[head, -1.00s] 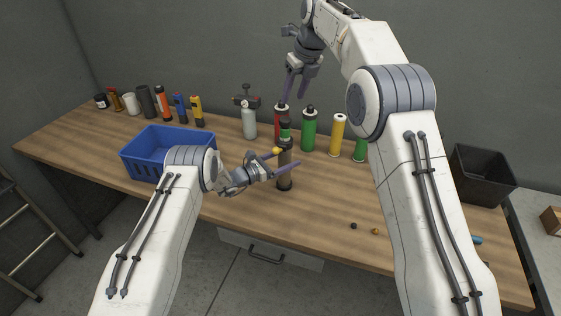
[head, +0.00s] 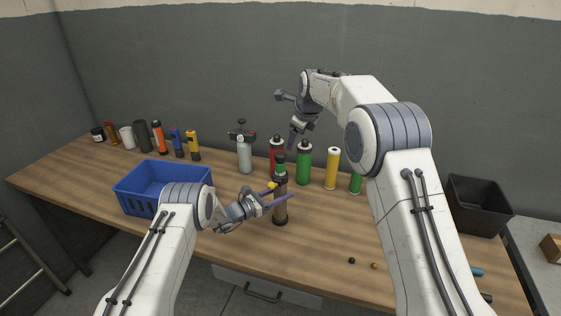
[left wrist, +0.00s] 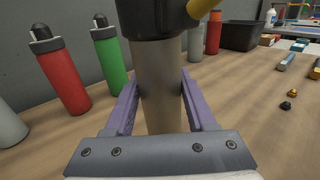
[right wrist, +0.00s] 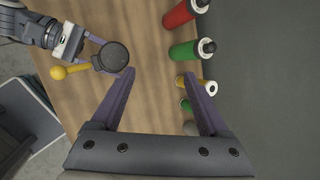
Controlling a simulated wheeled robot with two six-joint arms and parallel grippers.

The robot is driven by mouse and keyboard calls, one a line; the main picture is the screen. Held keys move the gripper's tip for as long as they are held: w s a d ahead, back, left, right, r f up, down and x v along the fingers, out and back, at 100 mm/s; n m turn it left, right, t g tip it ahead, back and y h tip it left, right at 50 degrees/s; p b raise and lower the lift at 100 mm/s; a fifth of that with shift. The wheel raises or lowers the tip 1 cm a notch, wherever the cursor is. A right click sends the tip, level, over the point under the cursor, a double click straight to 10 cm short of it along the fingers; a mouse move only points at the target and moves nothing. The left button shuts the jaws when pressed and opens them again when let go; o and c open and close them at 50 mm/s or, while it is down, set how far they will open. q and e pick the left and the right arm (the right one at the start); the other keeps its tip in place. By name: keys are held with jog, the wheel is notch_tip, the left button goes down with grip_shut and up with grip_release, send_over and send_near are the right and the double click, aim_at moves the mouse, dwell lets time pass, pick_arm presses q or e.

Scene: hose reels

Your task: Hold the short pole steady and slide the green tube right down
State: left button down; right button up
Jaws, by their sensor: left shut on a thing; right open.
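The short pole (head: 280,207) stands upright on the bench, grey with a dark foot. Near its top are a dark collar with a yellow knob (head: 272,185), a green tube section (head: 280,169) and a black cap. My left gripper (head: 281,197) is shut on the grey shaft below the collar; the left wrist view shows the shaft (left wrist: 160,90) between its fingers. My right gripper (head: 294,143) is open and empty above and behind the pole top. In the right wrist view the black cap (right wrist: 110,57) lies just beyond the left finger, hiding the green section.
A red bottle (head: 277,146), a green bottle (head: 304,162), a yellow one (head: 332,170) and another green one (head: 355,184) stand behind the pole. A blue crate (head: 150,203) is left, a black bin (head: 478,207) right. Bench front right of the pole is mostly clear.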

jog(key=w+d+f+n+t, duration=0.35)
jog(key=f+n, duration=0.25)
jog(key=n, duration=0.2)
jog(key=n+t+y, duration=0.6)
jog(key=n+y, duration=0.1)
jog(key=n, duration=1.5)
send_near(283, 159)
jog(key=x, duration=1.2)
jog(key=shift+d, duration=0.1)
grip_shut()
